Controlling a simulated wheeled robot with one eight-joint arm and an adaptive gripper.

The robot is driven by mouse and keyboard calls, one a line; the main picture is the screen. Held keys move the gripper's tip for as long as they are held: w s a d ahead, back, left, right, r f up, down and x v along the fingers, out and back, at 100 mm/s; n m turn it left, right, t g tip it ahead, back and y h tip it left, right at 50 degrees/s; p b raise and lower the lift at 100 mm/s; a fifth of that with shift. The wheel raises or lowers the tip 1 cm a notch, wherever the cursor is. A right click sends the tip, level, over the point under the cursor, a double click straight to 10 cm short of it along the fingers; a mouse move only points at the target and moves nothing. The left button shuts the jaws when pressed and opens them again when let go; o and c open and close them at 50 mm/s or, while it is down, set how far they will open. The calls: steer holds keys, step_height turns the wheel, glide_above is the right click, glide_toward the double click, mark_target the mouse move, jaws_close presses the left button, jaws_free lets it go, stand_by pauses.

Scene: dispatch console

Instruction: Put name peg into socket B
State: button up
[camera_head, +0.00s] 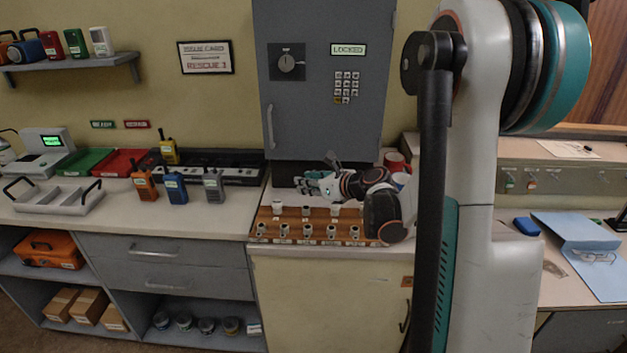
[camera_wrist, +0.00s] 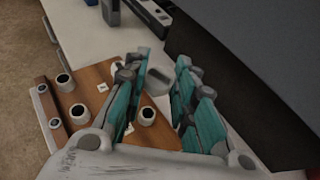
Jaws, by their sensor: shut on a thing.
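My gripper (camera_head: 318,182) is above the back of the brown wooden peg board (camera_head: 319,222), in front of the grey cabinet. In the wrist view its teal fingers (camera_wrist: 161,66) are closed around a small grey piece (camera_wrist: 158,82), likely the name peg. A grey piece (camera_head: 333,159) also sticks up at the gripper in the head view. The board holds two rows of pale round sockets, including a front one (camera_head: 307,230) and a back one (camera_head: 277,207). The wrist view shows a socket (camera_wrist: 147,116) below the fingers. The labels are too small to read, so I cannot tell which is socket B.
The grey locked cabinet (camera_head: 325,80) stands close behind my gripper. Several radios, including a blue one (camera_head: 174,187), stand on the left counter by a black charging rack (camera_head: 225,167).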

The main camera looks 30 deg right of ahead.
steer(key=shift+f+b, duration=1.35)
steer(key=shift+f, duration=0.8)
steer(key=shift+f+b, duration=0.35)
steer(key=shift+b, duration=0.05)
steer(key=shift+f+b, duration=1.1)
steer(key=shift+b, duration=0.4)
stand_by(0.9)
steer(key=o, duration=0.8)
steer(key=shift+o, duration=0.2)
steer(key=shift+r, duration=0.15)
steer(key=shift+r+p, duration=2.1)
steer(key=shift+r, duration=0.8)
